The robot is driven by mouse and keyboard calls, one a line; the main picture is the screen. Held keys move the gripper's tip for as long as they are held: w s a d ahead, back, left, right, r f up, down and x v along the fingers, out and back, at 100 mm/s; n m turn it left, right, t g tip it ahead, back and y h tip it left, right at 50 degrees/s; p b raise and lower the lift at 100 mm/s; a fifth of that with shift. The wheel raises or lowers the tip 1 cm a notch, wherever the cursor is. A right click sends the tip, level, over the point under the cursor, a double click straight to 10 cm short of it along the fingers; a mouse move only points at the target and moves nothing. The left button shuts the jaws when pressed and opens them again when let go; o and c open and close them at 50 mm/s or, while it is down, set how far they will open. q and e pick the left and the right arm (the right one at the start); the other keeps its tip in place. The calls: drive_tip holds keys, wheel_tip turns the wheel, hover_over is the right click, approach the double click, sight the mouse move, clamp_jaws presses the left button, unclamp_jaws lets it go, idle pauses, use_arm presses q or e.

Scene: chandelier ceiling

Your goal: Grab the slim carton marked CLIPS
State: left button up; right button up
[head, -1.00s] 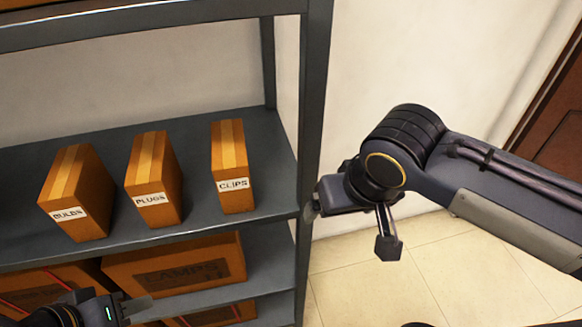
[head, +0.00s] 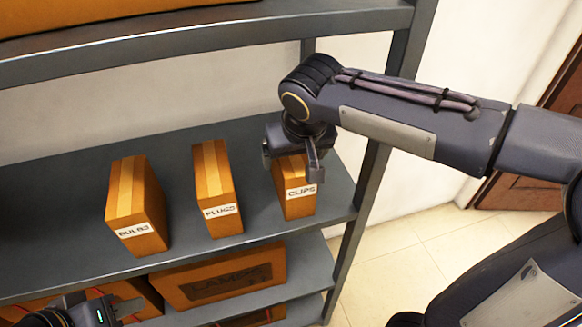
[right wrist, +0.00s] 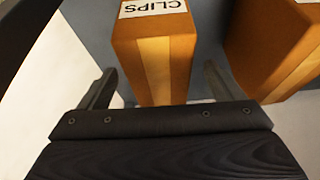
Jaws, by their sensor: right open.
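The slim carton marked CLIPS (head: 297,206) stands upright on the shelf, rightmost of three orange-brown cartons with paler tape. My right gripper (head: 290,163) is over its top and hides part of it in the head view. In the right wrist view the carton (right wrist: 155,65) lies between the two open fingers of my right gripper (right wrist: 158,72), one finger on each side, with no grip on it. Whether either finger touches it I cannot tell. My left gripper (head: 115,309) is low at the left, in front of the lower shelf; its jaw opening is unclear.
The PLUGS carton (head: 220,205) stands just left of CLIPS, and the BULBS carton (head: 137,205) is further left. A shelf post (head: 365,190) rises close on the right. An upper shelf (head: 200,40) hangs above. A large LAMPS box (head: 222,278) is on the shelf below.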

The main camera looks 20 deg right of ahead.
drive_tip(key=shift+w, duration=0.55)
drive_tip(key=x, duration=0.5)
drive_tip(key=shift+d, duration=0.1)
drive_tip(key=shift+f, duration=0.25)
drive_tip(key=c, duration=1.4)
